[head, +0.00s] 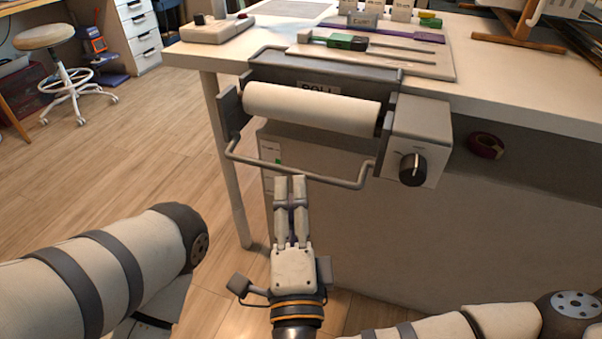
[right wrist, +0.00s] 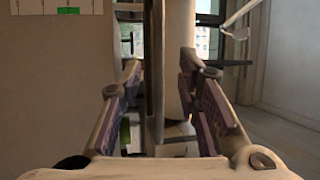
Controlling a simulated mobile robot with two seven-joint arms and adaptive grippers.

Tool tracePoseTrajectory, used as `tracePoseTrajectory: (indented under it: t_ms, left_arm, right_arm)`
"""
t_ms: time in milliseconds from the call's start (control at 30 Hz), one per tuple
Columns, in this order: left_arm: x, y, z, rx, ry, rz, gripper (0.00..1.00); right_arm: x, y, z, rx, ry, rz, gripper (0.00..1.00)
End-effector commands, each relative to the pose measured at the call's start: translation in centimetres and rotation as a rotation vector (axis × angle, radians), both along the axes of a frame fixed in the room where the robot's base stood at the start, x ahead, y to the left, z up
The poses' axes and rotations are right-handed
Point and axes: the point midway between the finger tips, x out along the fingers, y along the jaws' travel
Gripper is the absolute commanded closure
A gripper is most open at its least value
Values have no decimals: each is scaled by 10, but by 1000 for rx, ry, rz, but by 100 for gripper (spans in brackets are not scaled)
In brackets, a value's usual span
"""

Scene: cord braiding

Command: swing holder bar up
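The holder bar (head: 330,181) is a bent grey metal rod. It hangs below and in front of the white paper roll (head: 312,108) on the dark roll holder (head: 320,72) at the table edge. My right gripper (head: 290,183) points up at the bar, its fingertips just below the bar's middle in the head view. I cannot tell whether they touch it. In the right wrist view its fingers (right wrist: 161,85) stand apart with a gap between them and nothing clearly held. My left gripper is not in view; only my left arm shows at lower left.
A box with a black knob (head: 413,169) sits right of the roll. The white table (head: 510,92) carries a tool board (head: 430,68) and a small device (head: 216,30).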

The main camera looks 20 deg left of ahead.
Motion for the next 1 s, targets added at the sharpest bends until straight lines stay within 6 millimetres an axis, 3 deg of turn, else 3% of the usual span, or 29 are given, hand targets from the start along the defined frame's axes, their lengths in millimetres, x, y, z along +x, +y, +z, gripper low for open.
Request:
tracePoseTrajectory:
  t_ms: [100,233,600,733,1000]
  left_arm:
    - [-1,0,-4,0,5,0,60]
    - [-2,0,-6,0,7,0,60]
    - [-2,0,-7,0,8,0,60]
    - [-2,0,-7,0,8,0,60]
    - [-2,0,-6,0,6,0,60]
  right_arm:
    - [26,10,3,0,1,0,69]
    - [46,18,7,-1,1,1,69]
    - [55,22,10,-2,3,4,69]
    - [55,22,10,-2,3,4,99]
    - [55,22,10,-3,7,3,100]
